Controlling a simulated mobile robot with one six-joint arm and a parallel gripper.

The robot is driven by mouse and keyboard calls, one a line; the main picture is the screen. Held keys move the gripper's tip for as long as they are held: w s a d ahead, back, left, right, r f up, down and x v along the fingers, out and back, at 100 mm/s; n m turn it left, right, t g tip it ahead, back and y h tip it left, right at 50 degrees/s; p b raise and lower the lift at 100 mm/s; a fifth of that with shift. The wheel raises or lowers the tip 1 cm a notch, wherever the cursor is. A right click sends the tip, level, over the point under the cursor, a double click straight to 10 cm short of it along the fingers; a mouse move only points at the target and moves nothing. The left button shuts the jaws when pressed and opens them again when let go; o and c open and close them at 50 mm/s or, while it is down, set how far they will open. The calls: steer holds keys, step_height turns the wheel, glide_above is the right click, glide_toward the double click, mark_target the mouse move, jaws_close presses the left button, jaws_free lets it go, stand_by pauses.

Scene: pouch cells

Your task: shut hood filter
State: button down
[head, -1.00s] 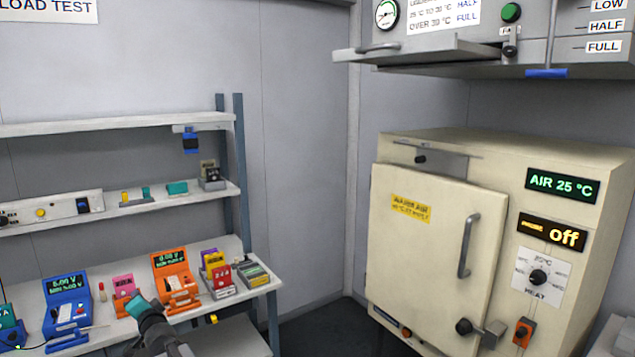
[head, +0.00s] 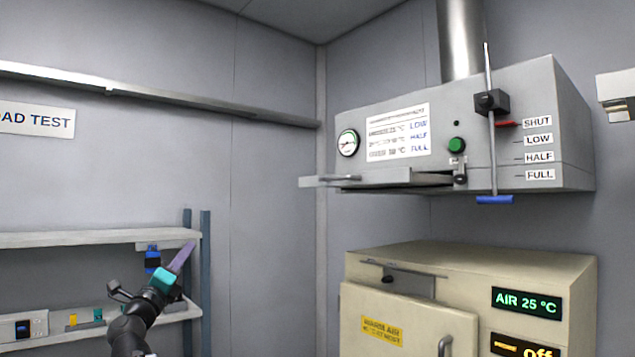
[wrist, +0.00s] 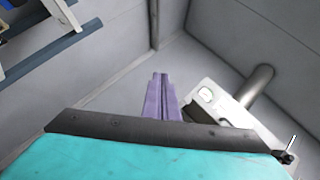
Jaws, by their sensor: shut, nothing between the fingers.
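The grey hood (head: 545,100) hangs on the right wall above the cream oven. A flat grey filter tray (head: 400,180) sticks out of the hood's lower front edge toward the left, with a bar handle (head: 332,178) at its outer end. A small latch (head: 460,172) sits where the tray meets the hood. My gripper (head: 188,250) is shut and empty, its purple fingers pointing up and right, well left of the tray and lower in the picture. In the wrist view my fingers (wrist: 161,95) are together, and the hood (wrist: 215,100) is partly hidden behind them.
The cream oven (head: 470,262) stands below the hood. A rod with a blue end (head: 495,200) hangs on the hood beside the SHUT, LOW, HALF and FULL labels. Shelves (head: 90,238) are at left, behind my arm. Open air lies between my gripper and the hood.

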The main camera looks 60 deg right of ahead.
steer(key=s+d+r+m+g+y, duration=0.1)
steer(key=s+r+m+g, duration=0.4)
steer(key=s, duration=0.3)
steer(key=s+d+r+m+g+y+p, duration=0.1)
steer(key=s+d+r+m+g, duration=0.1)
steer(key=s+r+m+g, duration=0.3)
steer(key=s+d+r+m+g+y, duration=0.1)
steer(key=s+d+r+m+g, duration=0.1)
steer(key=s+r+m+g, duration=0.3)
steer(key=s+r+m, duration=0.1)
steer(key=s+m, duration=0.2)
steer(key=s, duration=0.4)
steer(key=shift+s+d+y+p, duration=0.15)
steer(key=shift+s+y+p, duration=0.15)
steer(key=shift+s+p, duration=0.1)
steer(key=shift+r, duration=0.15)
steer(key=p, duration=0.5)
glide_toward(330, 179)
steer(key=x, duration=0.5)
steer(key=shift+s+d, duration=0.15)
steer(key=shift+d, duration=0.55)
